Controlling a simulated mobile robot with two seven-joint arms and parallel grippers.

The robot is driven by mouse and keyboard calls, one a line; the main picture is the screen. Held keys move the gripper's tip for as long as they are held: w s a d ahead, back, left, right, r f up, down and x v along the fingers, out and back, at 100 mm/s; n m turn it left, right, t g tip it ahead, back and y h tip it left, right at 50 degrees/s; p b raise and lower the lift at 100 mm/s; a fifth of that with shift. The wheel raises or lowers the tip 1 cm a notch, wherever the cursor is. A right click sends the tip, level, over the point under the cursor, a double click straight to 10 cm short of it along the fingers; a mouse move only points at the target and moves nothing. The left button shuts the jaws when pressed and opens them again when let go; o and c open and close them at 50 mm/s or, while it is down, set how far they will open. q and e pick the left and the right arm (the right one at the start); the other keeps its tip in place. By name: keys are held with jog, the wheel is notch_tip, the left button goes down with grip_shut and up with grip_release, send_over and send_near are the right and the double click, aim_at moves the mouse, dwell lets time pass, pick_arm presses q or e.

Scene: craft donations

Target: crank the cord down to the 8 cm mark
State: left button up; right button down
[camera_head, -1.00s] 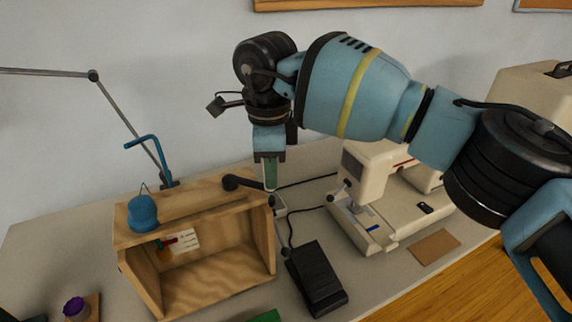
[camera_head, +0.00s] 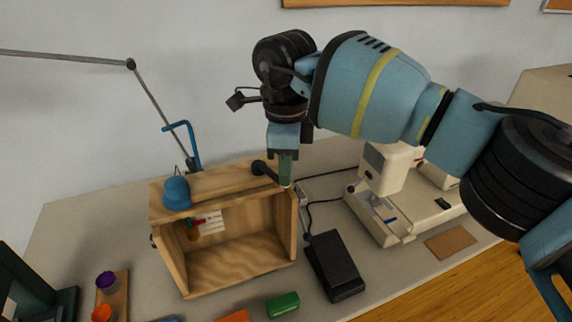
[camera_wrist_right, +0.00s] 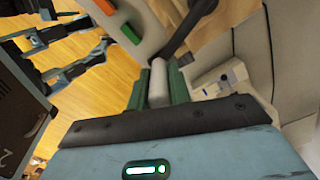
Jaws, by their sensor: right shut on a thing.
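A wooden open-front box (camera_head: 292,232) stands on the worktop. A dark crank (camera_head: 260,168) is at its top right. My right gripper (camera_head: 286,182) is above that corner, pointing down. In the right wrist view its green fingers are shut around the pale grey crank handle (camera_wrist_right: 158,82), with the black crank arm (camera_wrist_right: 186,32) running to the upper right. Inside the box, a white marked card (camera_head: 212,221) hangs at the back, with a small red piece (camera_head: 201,221) at its left edge. The cord and mark figures are too small to read. My left gripper is not in view.
A blue bell-shaped piece (camera_head: 176,194) sits on the box top. A black pedal (camera_head: 336,268) and a cream sewing machine (camera_head: 400,212) stand right of the box. Green (camera_head: 283,305) and orange (camera_head: 232,316) blocks lie in front. A purple-topped spool (camera_head: 106,281) stands left.

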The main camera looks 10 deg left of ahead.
jog(key=shift+s+a, duration=0.1)
jog(key=c, duration=1.3)
grip_release()
jog(key=shift+r+b, duration=0.45)
jog(key=shift+r, duration=3.45)
